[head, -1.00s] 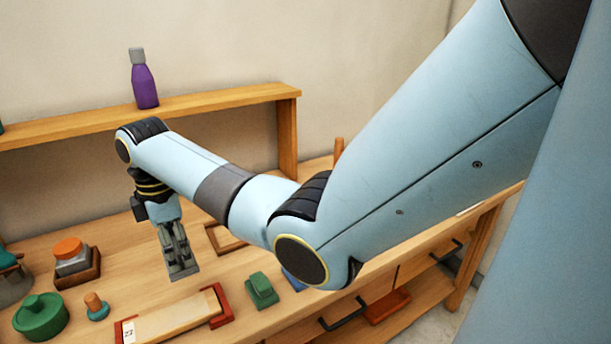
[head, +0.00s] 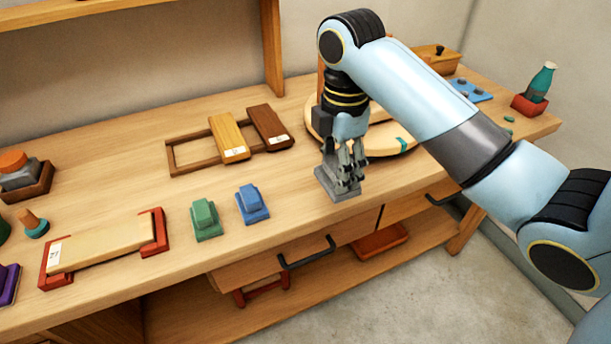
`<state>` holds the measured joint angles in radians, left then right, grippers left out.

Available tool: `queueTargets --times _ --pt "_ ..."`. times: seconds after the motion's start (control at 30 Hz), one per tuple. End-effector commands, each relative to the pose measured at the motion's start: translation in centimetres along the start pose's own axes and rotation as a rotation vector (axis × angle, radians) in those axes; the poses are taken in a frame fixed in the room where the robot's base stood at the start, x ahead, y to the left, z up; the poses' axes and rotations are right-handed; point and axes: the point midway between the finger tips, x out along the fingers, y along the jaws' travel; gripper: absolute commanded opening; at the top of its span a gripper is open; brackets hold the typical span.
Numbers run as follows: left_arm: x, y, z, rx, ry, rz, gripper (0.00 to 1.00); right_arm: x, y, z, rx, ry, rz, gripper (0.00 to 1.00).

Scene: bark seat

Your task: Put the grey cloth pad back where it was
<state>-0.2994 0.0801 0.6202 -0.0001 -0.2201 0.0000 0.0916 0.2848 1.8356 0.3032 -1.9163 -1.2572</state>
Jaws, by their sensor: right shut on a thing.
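The grey cloth pad (head: 338,193) is between the fingers of my right gripper (head: 347,172), which is shut on it. The gripper points down over the bench top near its front edge, to the right of the blue pad (head: 252,203) and green pad (head: 205,219). The fingers hide part of the grey pad. I cannot tell whether its underside touches the bench or is slightly above it. My left gripper is not in view.
A round wooden board (head: 392,145) stands just behind and right of the gripper. A wooden frame with two blocks (head: 230,139) lies behind the pads. A red-ended board (head: 103,243) lies at left. A drawer handle (head: 307,253) juts from the front.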

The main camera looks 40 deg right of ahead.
Motion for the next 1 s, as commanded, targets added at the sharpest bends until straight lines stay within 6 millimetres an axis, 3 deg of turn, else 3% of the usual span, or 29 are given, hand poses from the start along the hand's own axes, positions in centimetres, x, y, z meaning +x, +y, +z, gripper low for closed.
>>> queueTargets --times 0.17,0.43,0.6,0.87,1.0 --pt "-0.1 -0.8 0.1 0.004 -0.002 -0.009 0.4 2.3 3.6 -1.8 0.002 0.005 -0.001 0.21" --pt "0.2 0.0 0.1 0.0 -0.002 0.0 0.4 5.8 8.9 -3.9 0.0 0.002 0.0 0.21" --pt "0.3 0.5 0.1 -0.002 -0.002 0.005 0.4 6.6 10.0 -4.3 0.0 0.0 0.001 0.21" --pt "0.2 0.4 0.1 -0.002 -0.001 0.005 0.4 10.1 10.0 -4.3 -0.001 0.0 -0.002 0.21" --pt "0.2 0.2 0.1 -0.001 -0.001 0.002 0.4 10.6 10.1 -4.3 -0.001 0.0 0.001 0.21"
